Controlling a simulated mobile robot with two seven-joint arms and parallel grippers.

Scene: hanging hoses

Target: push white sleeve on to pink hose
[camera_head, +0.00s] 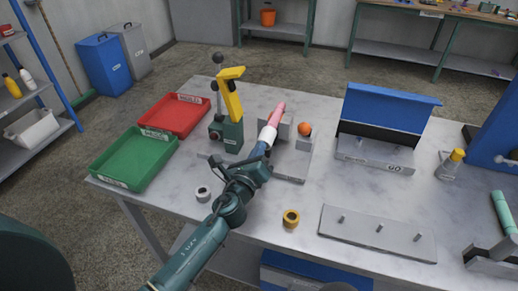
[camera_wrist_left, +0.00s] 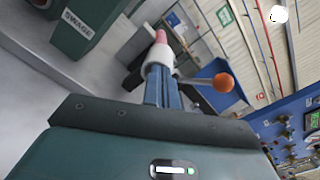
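The white sleeve (camera_head: 267,134) is between the fingertips of my left gripper (camera_head: 264,146), in the middle of the table. In the left wrist view the fingers (camera_wrist_left: 161,86) are closed on the sleeve (camera_wrist_left: 158,60). The pink hose (camera_head: 278,113) extends beyond the sleeve, in line with it; it also shows in the left wrist view (camera_wrist_left: 161,37). The sleeve meets or covers the hose's near end; I cannot tell how far the hose reaches inside. My right gripper is not in view.
A grey fixture with an orange ball knob (camera_head: 305,129) stands right beside the hose. A green press with a yellow lever (camera_head: 231,92) is close on the left. A white ring (camera_head: 203,193) and a yellow ring (camera_head: 291,218) lie nearby. Green (camera_head: 127,184) and red (camera_head: 205,116) trays sit left.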

